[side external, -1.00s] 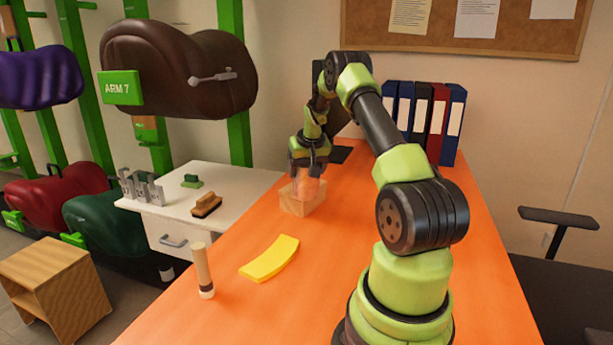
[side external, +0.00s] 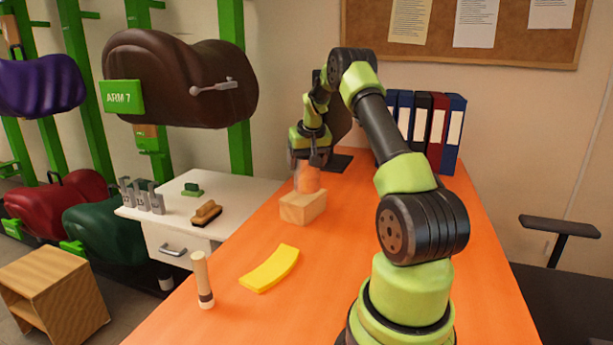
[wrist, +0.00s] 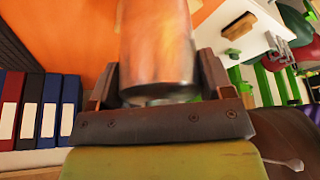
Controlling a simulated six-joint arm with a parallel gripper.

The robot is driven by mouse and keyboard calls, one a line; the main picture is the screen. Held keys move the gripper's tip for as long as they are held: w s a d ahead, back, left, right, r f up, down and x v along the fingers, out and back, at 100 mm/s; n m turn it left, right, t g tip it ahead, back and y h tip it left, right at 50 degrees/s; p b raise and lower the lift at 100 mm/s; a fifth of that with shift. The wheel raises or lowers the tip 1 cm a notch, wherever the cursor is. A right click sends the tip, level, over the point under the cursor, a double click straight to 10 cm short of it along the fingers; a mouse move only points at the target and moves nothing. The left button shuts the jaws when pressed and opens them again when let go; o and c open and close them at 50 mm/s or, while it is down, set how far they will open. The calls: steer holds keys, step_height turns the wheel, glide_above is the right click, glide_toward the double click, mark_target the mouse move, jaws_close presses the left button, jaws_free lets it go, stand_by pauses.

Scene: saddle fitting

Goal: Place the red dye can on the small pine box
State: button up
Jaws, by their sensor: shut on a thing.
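The can (side external: 309,179) is a shiny, copper-orange cylinder rather than plain red. My gripper (side external: 311,160) is shut on it and points down. In the wrist view the can (wrist: 157,50) fills the space between the two dark fingers of my gripper (wrist: 160,85). The small pine box (side external: 302,208) is a pale wooden block on the orange table. In the side view the can's lower end appears at the box's top back edge. I cannot tell whether it touches the box or stands clear above or behind it.
A yellow curved piece (side external: 270,268) and an upright pale cylinder (side external: 202,279) stand nearer on the orange table (side external: 235,310). Several binders (side external: 430,130) stand at the back right. A white side table (side external: 235,197) with a brush (side external: 206,212) is left.

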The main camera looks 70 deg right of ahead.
mark_target(307, 176)
steer(key=shift+f, duration=2.15)
steer(key=shift+f, duration=0.2)
steer(key=o, duration=1.3)
